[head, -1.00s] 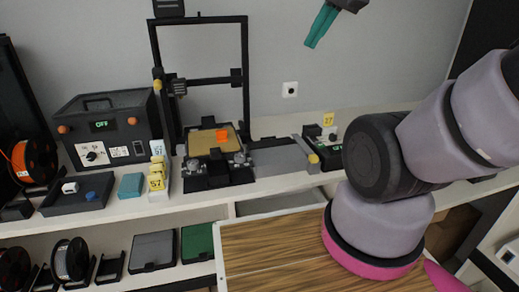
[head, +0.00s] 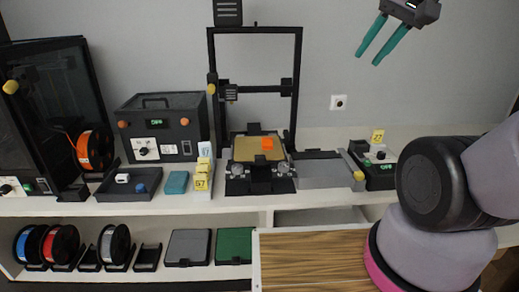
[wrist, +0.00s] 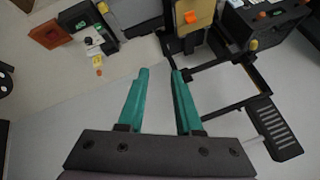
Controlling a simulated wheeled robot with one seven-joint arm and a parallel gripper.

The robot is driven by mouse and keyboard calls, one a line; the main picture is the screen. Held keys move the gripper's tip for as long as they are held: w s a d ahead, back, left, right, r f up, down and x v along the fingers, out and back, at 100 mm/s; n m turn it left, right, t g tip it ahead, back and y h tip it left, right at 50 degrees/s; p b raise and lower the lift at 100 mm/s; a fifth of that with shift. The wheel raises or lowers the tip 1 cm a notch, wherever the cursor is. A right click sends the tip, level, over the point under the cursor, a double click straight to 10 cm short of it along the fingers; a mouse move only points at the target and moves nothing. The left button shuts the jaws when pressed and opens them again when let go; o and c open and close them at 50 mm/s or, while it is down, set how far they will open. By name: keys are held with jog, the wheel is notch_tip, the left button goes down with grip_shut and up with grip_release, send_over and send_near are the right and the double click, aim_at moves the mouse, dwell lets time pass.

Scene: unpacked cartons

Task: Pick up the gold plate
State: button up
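The gold plate (head: 250,147) lies flat on the bed of the black open-frame printer (head: 297,85) in the head view. A small orange piece (head: 267,143) sits on it. In the wrist view the gold plate (wrist: 203,11) shows at the top edge, partly cut off, beyond the fingertips. My gripper (head: 368,60) is high at the upper right of the head view, in front of the wall and apart from the plate. In the wrist view my gripper (wrist: 160,73) has its two teal fingers spread with nothing between them.
The printer frame rises around the plate's area. A grey control box (head: 165,128) stands at its left and a small control unit (head: 377,165) with a yellow tag at its right. A wooden tabletop (head: 310,260) lies in front.

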jog(key=o, duration=0.4)
jog(key=shift+w+a+f+n, duration=0.15)
jog(key=shift+w+a+n, duration=0.15)
jog(key=shift+w+n, duration=0.2)
jog(key=n+g+h, duration=0.2)
jog(key=n+g, duration=0.5)
jog(key=n, duration=1.4)
send_over(260, 156)
notch_tip(260, 156, down, 25)
jog(key=shift+a+r, duration=0.1)
jog(key=shift+s+f, duration=0.15)
jog(key=shift+f, duration=2.8)
